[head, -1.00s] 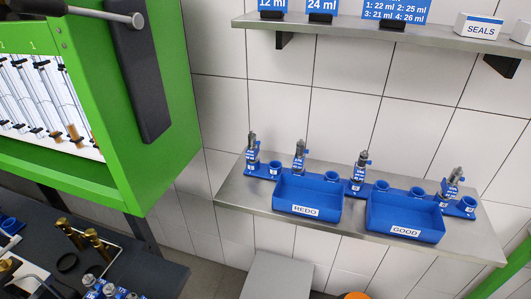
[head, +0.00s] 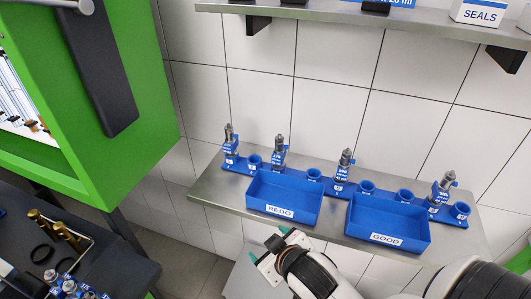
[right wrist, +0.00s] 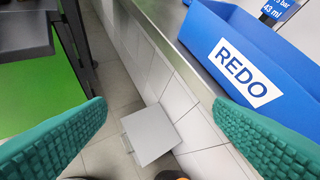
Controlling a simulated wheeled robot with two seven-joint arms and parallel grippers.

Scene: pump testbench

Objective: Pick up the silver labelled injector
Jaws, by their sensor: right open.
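Several silver injectors with blue labels stand in blue holders along the back of the metal shelf: one at the far left (head: 230,143), one behind the REDO bin (head: 279,153), one between the bins (head: 343,170) and a tilted one at the right (head: 441,190). The label text is too small to read. More injectors (head: 52,280) show at the lower left on the dark bench. My right gripper (head: 274,248) is below the front edge of the shelf, near the REDO bin. Its green fingers are wide apart and empty in the right wrist view (right wrist: 160,125). My left gripper is out of view.
The blue REDO bin (head: 284,211) and GOOD bin (head: 387,239) stand on the metal shelf (head: 214,193). An upper shelf (head: 420,27) with a SEALS box (head: 480,11) is above. A green machine (head: 120,150) stands left. A grey stool (right wrist: 154,134) is below.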

